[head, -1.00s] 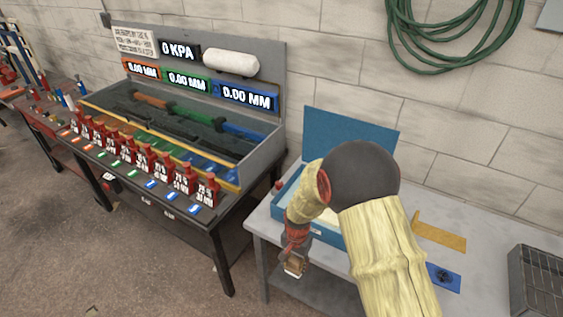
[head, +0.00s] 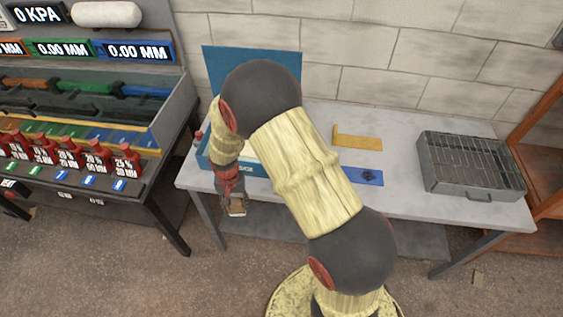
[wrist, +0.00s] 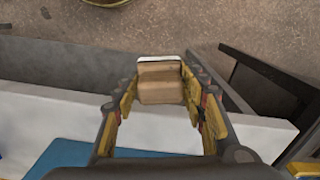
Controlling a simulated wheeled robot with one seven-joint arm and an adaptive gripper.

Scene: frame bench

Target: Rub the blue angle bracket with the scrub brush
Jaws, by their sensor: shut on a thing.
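My gripper (head: 232,190) is shut on the scrub brush (head: 237,208), a brown block with a pale edge, held off the front edge of the grey table. In the wrist view the brush (wrist: 160,80) sits between the fingers (wrist: 162,95), above the floor. The blue angle bracket (head: 374,183) lies on the table to the right of my arm, with a dark patch on its face. My arm partly hides its left end. The bracket is well apart from the brush and does not show clearly in the wrist view.
A yellow bracket (head: 357,142) lies behind the blue one. A grey wire-topped tray (head: 470,165) stands at the table's right. An open blue box (head: 250,52) is at the left, partly behind my arm. A bench with red bottles (head: 95,157) stands further left.

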